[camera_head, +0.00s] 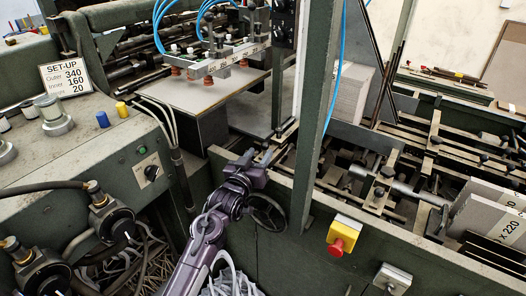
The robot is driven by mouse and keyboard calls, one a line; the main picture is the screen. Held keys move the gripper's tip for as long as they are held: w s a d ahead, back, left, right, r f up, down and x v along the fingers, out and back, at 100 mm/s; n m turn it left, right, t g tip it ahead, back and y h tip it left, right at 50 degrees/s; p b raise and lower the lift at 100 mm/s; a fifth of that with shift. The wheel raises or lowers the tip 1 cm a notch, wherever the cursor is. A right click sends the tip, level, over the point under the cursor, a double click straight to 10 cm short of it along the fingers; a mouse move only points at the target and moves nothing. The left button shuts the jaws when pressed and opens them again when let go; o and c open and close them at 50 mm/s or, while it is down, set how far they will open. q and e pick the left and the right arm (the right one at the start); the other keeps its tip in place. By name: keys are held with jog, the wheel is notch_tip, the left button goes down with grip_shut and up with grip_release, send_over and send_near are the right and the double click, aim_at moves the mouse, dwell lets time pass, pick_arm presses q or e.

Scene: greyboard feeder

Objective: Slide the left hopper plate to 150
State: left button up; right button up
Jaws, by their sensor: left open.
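My left gripper (259,157) is open at the end of my purple arm, which rises from the bottom of the view. It is over the top edge of the green machine front, near metal bars and a handwheel (267,213). I see nothing between its fingers. A grey board (200,92) lies flat in the feeder below a row of suction cups (212,67). I cannot tell for sure which part is the left hopper plate, and no scale reading is legible. Contact between gripper and metal parts is unclear. My right gripper is not in view.
A green post (322,110) stands close to the right of my gripper. A red stop button (340,238) sits on the front panel. Grey boards (487,215) stand at the right.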

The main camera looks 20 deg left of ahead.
pick_arm(q)
jog(key=shift+s, duration=1.2)
